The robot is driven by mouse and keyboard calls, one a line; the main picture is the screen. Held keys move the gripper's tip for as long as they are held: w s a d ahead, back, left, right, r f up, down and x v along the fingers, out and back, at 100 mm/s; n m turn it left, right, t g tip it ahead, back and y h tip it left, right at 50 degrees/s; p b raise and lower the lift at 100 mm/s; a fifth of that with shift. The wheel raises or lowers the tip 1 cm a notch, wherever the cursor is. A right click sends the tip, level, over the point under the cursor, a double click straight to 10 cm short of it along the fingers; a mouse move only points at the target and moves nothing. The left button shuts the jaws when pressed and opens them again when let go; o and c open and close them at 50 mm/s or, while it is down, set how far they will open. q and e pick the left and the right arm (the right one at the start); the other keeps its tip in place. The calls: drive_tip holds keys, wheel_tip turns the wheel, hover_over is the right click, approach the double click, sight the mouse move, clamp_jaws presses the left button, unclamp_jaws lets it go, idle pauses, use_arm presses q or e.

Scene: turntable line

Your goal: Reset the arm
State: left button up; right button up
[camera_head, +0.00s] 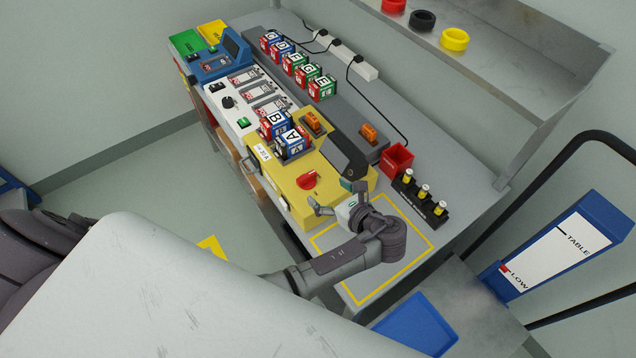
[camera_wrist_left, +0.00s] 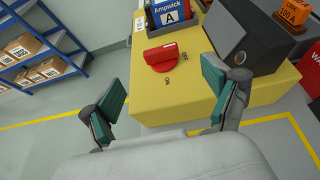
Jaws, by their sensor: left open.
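My left gripper (camera_head: 335,197) is open and empty at the near end of the yellow machine (camera_head: 272,173), close to its red rotary switch (camera_head: 307,180). In the left wrist view, the open fingers of the left gripper (camera_wrist_left: 165,84) frame the machine's yellow top (camera_wrist_left: 190,98). The red switch (camera_wrist_left: 162,57) shows beyond them, apart from both fingers. My left arm reaches over the grey table's yellow-outlined area. My right gripper is in neither view.
Lettered blocks A (camera_head: 291,144) and B (camera_head: 273,124) stand on the machine. A red bin (camera_head: 397,158) and a black rack (camera_head: 420,198) with yellow-topped pieces sit right of the gripper. A blue tray (camera_head: 418,325) lies at the lower right. The outlined table area (camera_head: 408,262) holds no loose objects.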

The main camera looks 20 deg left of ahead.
use_arm(q)
drive_tip(key=shift+s+d+r, duration=0.3)
drive_tip(key=shift+d, duration=0.25)
